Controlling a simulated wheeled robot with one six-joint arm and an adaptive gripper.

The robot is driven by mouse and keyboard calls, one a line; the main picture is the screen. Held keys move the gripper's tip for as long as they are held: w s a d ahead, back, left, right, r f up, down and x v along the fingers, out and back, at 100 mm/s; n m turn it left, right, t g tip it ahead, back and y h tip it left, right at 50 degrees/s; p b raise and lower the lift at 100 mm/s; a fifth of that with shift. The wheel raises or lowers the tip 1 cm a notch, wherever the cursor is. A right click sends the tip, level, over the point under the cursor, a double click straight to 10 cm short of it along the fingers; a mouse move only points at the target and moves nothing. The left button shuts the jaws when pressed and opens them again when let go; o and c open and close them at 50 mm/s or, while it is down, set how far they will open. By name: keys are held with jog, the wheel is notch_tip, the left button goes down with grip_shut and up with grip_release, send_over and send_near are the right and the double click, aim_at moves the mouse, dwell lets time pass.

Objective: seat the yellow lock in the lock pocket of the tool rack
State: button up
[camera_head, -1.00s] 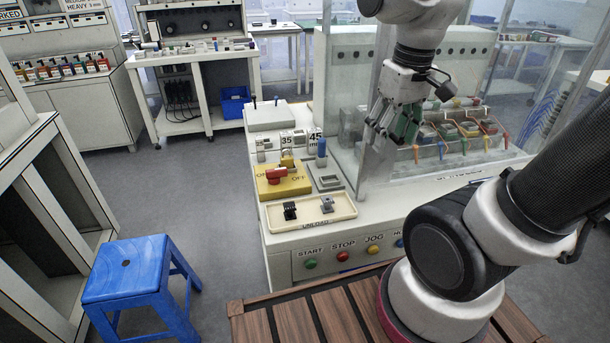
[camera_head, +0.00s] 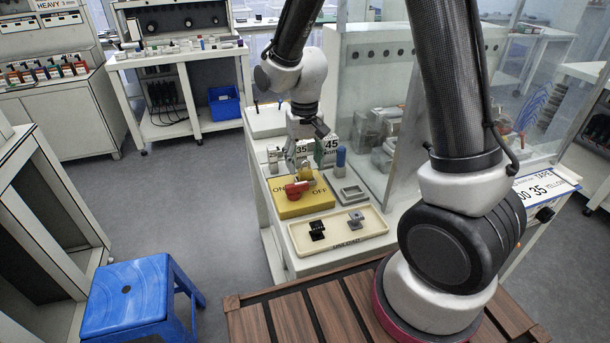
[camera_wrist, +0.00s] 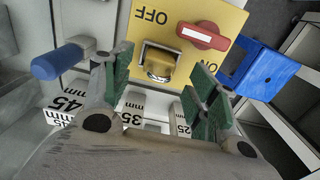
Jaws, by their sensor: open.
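The yellow lock (camera_wrist: 160,66) hangs at a metal hasp on the yellow ON/OFF panel, beside the red switch handle (camera_wrist: 203,36). In the head view the yellow lock (camera_head: 306,176) is partly hidden by my gripper. My gripper (camera_head: 298,162) is above the back of the panel. In the wrist view my gripper (camera_wrist: 162,72) is open, its green-padded fingers on either side of the lock, with visible gaps. A grey square frame with a recess (camera_head: 349,195) lies right of the panel; I cannot tell whether it is the rack's lock pocket.
Blocks marked 35 and 45 (camera_head: 326,150) stand behind the panel. A cream tray (camera_head: 375,227) holds black and grey connectors. A clear screen rises at right.

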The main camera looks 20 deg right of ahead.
aim_at(305, 169)
notch_tip(305, 169, down, 3)
jog(key=shift+s+f, duration=0.1)
jog(key=shift+f, duration=0.1)
jog(key=c, duration=1.2)
jog(key=shift+o, duration=0.2)
jog(key=shift+r, duration=0.1)
